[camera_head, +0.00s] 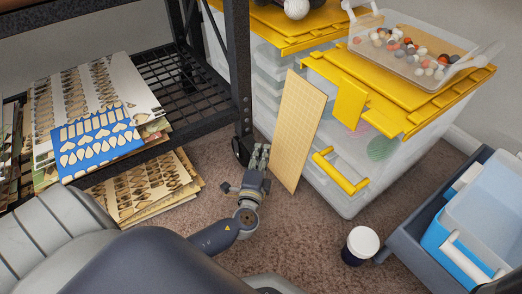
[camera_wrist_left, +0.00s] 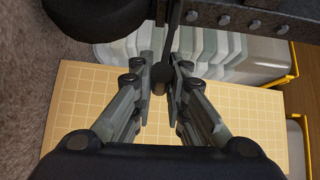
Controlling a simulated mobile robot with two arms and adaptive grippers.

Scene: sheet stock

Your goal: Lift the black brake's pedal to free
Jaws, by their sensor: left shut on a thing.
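The rack's black caster wheel (camera_head: 240,152) stands on the carpet under the near corner post; it also shows at the top left of the left wrist view (camera_wrist_left: 92,14). The black brake's pedal (camera_wrist_left: 161,74) is a small dark piece with a rounded end on a thin stem, seen in the left wrist view. My left gripper (camera_head: 261,153) reaches down beside the wheel. In the left wrist view its two fingertips (camera_wrist_left: 162,84) are closed on the pedal from both sides. In the head view the pedal is too small and hidden to make out. My right gripper is not in view.
A tan gridded board (camera_head: 298,130) leans close to the right of my left gripper. Clear bins with yellow lids (camera_head: 345,75) stand behind it. The black rack (camera_head: 165,75) holds patterned sheets on the left. A white-lidded jar (camera_head: 361,245) stands on the open carpet at right.

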